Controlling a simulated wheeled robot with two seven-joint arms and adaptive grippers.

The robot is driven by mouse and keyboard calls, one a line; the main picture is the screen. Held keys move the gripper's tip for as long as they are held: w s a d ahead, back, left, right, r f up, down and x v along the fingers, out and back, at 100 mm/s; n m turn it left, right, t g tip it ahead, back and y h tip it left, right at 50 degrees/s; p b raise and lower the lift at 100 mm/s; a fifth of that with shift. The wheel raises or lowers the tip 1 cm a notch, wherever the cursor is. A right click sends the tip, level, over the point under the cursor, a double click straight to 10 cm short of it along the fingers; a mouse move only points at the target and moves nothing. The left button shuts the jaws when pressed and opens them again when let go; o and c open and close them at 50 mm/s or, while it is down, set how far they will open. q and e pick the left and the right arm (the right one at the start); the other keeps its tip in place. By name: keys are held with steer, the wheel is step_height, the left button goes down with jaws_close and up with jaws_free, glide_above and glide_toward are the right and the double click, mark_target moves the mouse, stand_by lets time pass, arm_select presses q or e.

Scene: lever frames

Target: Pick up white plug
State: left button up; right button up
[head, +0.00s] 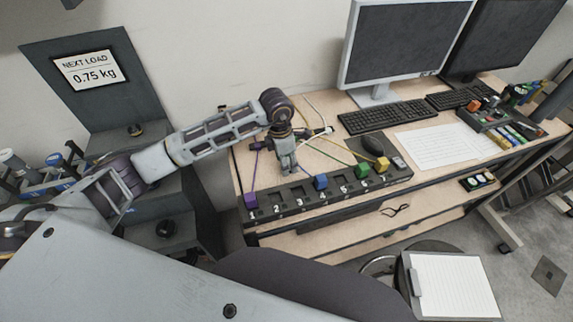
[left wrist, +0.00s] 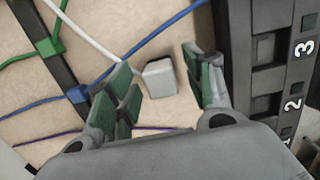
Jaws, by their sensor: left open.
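The white plug (left wrist: 159,78) lies on the light wood surface in the left wrist view, with a white cable running up from it. My left gripper (left wrist: 158,62) is open, with one green-padded finger on each side of the plug and gaps visible between. In the head view my left gripper (head: 288,165) points down at the desk, just behind the numbered socket strip (head: 297,204), and the white plug cannot be made out there. My right gripper is not in view.
The strip holds a purple plug (head: 250,201), a blue plug (head: 320,182), a green plug (head: 362,170) and a yellow plug (head: 382,165). Colored cables lie around the gripper. A keyboard (head: 386,116), monitor (head: 400,45) and paper sheet (head: 447,140) are to the right.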

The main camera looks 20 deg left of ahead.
arm_select(q)
steer(key=shift+c, duration=0.2)
steer(key=c, duration=1.1)
steer(key=shift+r, duration=0.15)
steer(key=shift+r, duration=0.6)
step_height(320, 180, up, 6)
steer(key=shift+r+b, duration=0.2)
steer(key=shift+b, duration=0.65)
steer(key=shift+r, duration=1.05)
steer(key=shift+s+f, duration=0.1)
steer(key=shift+f, duration=0.05)
